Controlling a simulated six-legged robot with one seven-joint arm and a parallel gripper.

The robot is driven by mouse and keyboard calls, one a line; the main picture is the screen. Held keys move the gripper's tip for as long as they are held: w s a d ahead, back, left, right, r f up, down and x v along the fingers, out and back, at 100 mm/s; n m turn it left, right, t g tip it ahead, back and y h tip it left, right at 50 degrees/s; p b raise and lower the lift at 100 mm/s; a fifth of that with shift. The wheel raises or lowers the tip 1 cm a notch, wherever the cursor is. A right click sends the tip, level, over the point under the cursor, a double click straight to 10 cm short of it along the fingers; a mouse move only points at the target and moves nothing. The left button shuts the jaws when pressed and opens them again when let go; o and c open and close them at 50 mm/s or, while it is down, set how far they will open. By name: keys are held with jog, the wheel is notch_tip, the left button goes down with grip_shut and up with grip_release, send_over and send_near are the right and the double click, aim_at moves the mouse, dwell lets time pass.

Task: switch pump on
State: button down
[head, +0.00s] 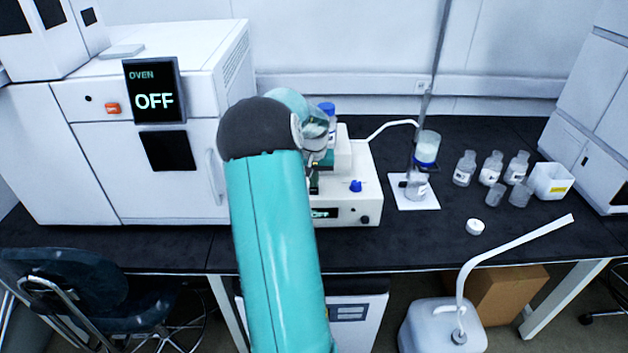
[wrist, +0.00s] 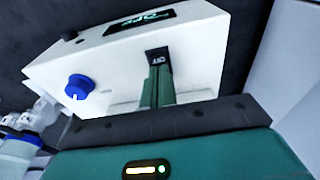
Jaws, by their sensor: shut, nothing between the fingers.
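The pump (head: 348,207) is a white box on the dark bench, partly hidden behind my arm in the head view. Its display (head: 323,212) glows green and appears to read OFF. The pump also fills the upper wrist view (wrist: 115,60), turned over, with its display (wrist: 140,22) at the top. A small black switch (wrist: 157,54) with white lettering sits on the pump's top face. My gripper (wrist: 159,70) is shut and empty, its green fingertips right at the switch's near edge. I cannot tell whether they touch it. In the head view my gripper (head: 314,184) is over the pump.
A blue knob (head: 356,186) and a blue-capped bottle (head: 327,112) are close to my gripper. A column on a stand (head: 427,150), several small bottles (head: 491,168) and a white cap (head: 475,227) stand to the right. The oven (head: 150,150) is left. The front bench strip is clear.

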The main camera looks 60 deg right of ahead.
notch_tip(320, 180, up, 14)
jog(key=s+a, duration=0.1)
jog(key=a, duration=0.1)
jog(key=shift+a+f, duration=0.15)
jog(key=shift+f, duration=0.1)
jog(key=shift+s, duration=0.1)
jog(key=shift+w+d+r+h, duration=0.1)
jog(key=shift+w+d+h, duration=0.25)
jog(key=shift+d, duration=0.15)
send_near(313, 192)
jog(key=d+f, duration=0.1)
jog(key=f, duration=0.1)
jog(key=w+d+f, duration=0.1)
jog(key=d+f, duration=0.2)
jog(key=f, duration=0.1)
jog(key=shift+w+d, duration=0.15)
jog(key=shift+w, duration=0.25)
